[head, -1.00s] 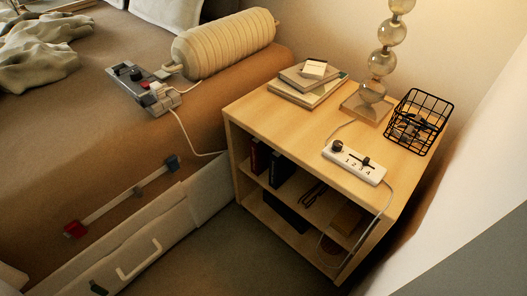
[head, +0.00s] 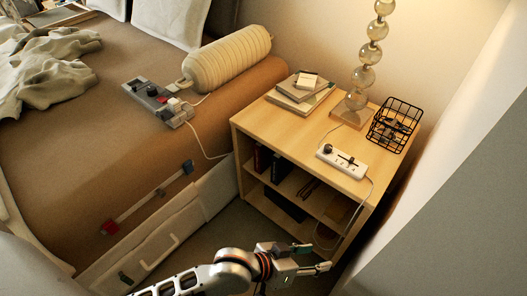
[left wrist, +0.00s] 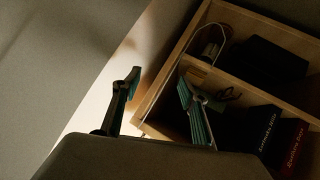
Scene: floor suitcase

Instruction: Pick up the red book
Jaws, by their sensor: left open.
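A dark reddish book (head: 262,158) stands upright on the upper open shelf of the wooden nightstand, at its left end, beside a black book (head: 280,168). In the left wrist view the reddish book (left wrist: 292,148) is at the lower right corner, partly cut off, with the black book (left wrist: 258,130) next to it. My left gripper (head: 314,257) is open and empty, in front of the nightstand's lower right side, low and to the right of the books. Its two spread fingers show in the left wrist view (left wrist: 160,85), apart from the books. My right gripper is not in view.
The nightstand (head: 263,112) bears stacked books, a lamp (head: 364,77), a wire basket (head: 394,125) and a white power strip (head: 341,161). Its cord hangs by the right front edge. A dark box (left wrist: 266,62) lies on the lower shelf. The bed is at left.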

